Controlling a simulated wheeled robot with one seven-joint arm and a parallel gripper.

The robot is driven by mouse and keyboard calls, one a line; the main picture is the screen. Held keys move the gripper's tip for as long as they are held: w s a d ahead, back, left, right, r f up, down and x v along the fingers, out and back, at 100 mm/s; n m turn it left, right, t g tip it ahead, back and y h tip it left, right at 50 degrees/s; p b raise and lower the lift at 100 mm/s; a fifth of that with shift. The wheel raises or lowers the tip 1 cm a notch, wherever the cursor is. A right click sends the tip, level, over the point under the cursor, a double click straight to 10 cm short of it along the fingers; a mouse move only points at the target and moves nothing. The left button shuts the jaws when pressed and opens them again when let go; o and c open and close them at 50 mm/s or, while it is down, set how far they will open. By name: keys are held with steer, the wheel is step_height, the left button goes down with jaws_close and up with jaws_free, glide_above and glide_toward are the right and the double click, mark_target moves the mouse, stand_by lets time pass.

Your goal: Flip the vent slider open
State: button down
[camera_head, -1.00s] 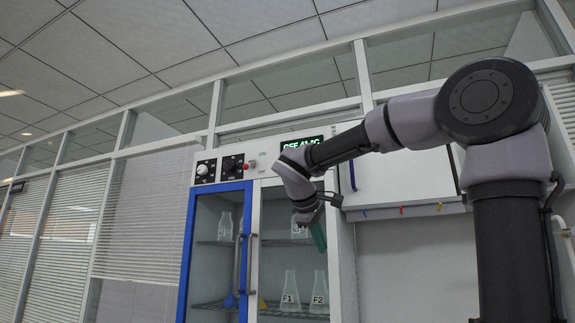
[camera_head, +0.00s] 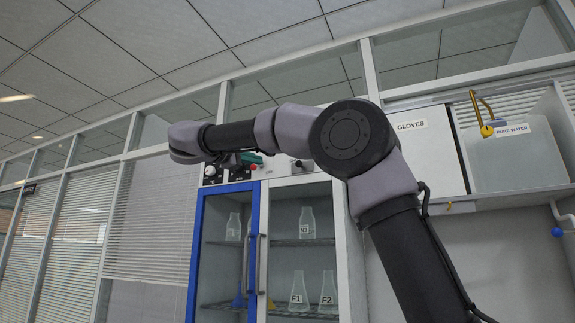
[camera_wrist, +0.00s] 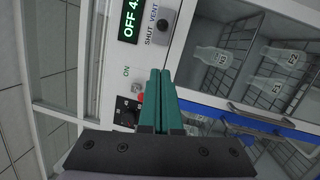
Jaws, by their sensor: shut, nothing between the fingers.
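The vent slider (camera_wrist: 163,25) is a dark round knob on a grey plate at the top of the wrist view, beside the words SHUT and VENT. It sits nearer the VENT word. In the head view the slider (camera_head: 297,165) shows just under my arm. My gripper (camera_wrist: 160,72) has two green fingers pressed together, empty, apart from the slider and nearer the red button. In the head view my gripper (camera_head: 251,159) is a small green patch, partly hidden by my arm.
The cabinet panel also bears a lit display (camera_wrist: 130,18), a red button (camera_wrist: 138,97) and black dials (camera_wrist: 125,112). Below are glass doors, one with a blue frame (camera_head: 196,250), with handles (camera_head: 262,265) and flasks (camera_head: 328,290) inside. A gloves box (camera_head: 425,150) stands right.

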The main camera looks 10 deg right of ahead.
glide_toward(300, 165)
steer(key=w+d+r, duration=0.1)
steer(key=w+d, duration=0.2)
steer(key=w, duration=0.3)
steer(key=shift+w+r, duration=0.1)
steer(key=shift+r, duration=0.1)
steer(key=s+d, duration=0.4)
steer(key=d, duration=0.2)
steer(key=shift+s, duration=0.3)
